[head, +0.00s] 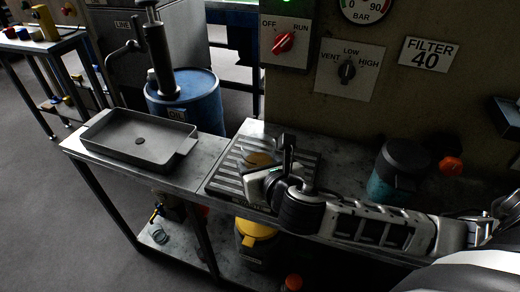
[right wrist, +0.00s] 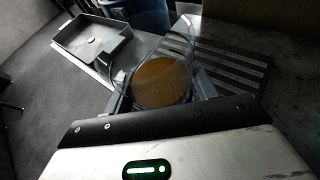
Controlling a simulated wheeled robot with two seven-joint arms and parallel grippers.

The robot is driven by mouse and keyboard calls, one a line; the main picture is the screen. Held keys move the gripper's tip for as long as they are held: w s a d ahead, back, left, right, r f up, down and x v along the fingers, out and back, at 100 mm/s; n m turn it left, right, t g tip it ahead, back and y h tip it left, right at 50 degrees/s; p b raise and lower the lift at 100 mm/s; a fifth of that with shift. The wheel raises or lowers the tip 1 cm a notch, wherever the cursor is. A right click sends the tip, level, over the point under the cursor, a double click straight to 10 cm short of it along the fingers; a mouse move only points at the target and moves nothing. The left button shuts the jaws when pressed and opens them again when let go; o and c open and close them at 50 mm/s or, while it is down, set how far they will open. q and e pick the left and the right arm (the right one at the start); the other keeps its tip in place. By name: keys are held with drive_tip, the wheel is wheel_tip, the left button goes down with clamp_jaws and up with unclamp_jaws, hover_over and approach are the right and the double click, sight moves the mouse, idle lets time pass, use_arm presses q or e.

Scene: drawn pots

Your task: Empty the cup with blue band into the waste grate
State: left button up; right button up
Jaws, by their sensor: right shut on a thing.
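A clear cup (right wrist: 178,50) with amber contents (right wrist: 162,82) shows in the right wrist view. My right gripper (right wrist: 163,94) is shut on it, with one finger on each side. In the head view the amber contents (head: 260,159) show just beyond my right gripper (head: 268,172), over the slotted waste grate (head: 225,181). The grate also shows in the right wrist view (right wrist: 236,73), behind and right of the cup. I cannot make out a blue band on the cup. My left gripper is not in view.
A grey tray (head: 112,146) with a small dark disc stands left of the grate. A blue drum (head: 197,105) is behind the bench. A dark-lidded teal container (head: 384,188) and an orange knob (head: 451,166) are at the right. A yellow-topped container (head: 257,229) is below.

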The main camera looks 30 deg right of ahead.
drive_tip(key=shift+m+h, duration=0.6)
drive_tip(key=shift+h, duration=0.1)
drive_tip(key=w+d+f, duration=0.1)
drive_tip(key=d, duration=0.1)
drive_tip(key=w+d+f, duration=0.2)
drive_tip(key=shift+w+f, duration=0.2)
drive_tip(key=shift+w+f+b, duration=0.1)
drive_tip(key=shift+f+b, duration=0.15)
drive_tip(key=shift+b, duration=0.05)
drive_tip(key=shift+f+b, duration=0.85)
drive_tip(key=shift+b, duration=0.25)
wheel_tip(320, 180, down, 2)
drive_tip(key=b, duration=0.3)
drive_tip(key=shift+f, duration=0.15)
drive_tip(key=r+g+p, duration=0.1)
drive_tip(key=p, duration=0.2)
drive_tip(key=shift+r, duration=0.4)
drive_tip(key=shift+s+a+m+g+y+p, duration=0.15)
drive_tip(key=shift+s+m+g+y+p, duration=0.2)
drive_tip(key=shift+p, duration=0.25)
drive_tip(key=shift+s+a+r+g+y+p, duration=0.3)
drive_tip(key=shift+g+p, duration=0.55)
drive_tip(key=shift+p, duration=0.4)
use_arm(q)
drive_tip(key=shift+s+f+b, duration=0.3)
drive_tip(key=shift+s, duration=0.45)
use_arm(e)
drive_tip(key=shift+f, duration=0.55)
